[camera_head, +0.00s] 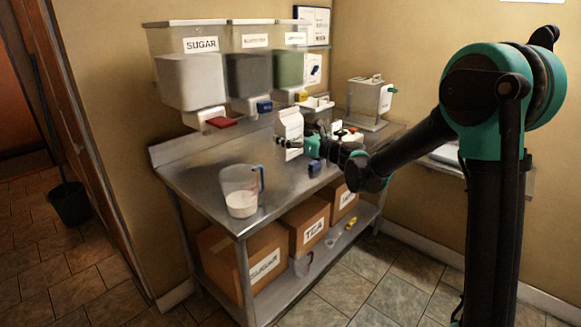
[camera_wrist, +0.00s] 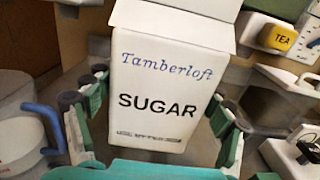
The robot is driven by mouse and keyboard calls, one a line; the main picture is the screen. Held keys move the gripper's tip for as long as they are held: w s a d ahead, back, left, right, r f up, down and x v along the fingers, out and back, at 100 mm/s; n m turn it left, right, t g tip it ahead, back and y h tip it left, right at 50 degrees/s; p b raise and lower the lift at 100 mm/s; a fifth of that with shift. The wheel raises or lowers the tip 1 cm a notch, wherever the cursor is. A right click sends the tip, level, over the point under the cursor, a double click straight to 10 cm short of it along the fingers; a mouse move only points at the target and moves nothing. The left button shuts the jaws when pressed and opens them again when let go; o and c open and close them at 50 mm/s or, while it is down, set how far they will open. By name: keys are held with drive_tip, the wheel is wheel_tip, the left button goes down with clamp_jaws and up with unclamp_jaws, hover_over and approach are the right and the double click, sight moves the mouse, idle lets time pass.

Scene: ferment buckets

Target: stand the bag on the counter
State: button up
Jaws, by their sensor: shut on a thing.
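The bag is a white packet printed "Tamberloft SUGAR" (camera_wrist: 160,85), with a folded top. It fills the middle of the wrist view and stands roughly upright, slightly tilted there. In the head view the bag (camera_head: 289,128) is over the metal counter (camera_head: 205,179), towards its back. My gripper (camera_head: 290,143) is shut on the bag; in the wrist view the green and black fingers of my gripper (camera_wrist: 157,100) are on its two sides. The bag's underside is hidden, so I cannot tell whether it touches the counter.
A measuring jug (camera_head: 241,185) with white contents stands at the counter's front left. Wall dispensers, one labelled SUGAR (camera_head: 192,80), hang behind. A grey machine (camera_head: 369,100) stands at the far right end. Boxes (camera_head: 310,224) fill the lower shelf. Bare counter lies around the jug.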

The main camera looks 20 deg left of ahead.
wheel_tip(320, 180, down, 11)
drive_tip(key=shift+f, duration=0.2)
idle(0.3)
drive_tip(key=shift+f, duration=0.1)
drive_tip(key=o, duration=1.6)
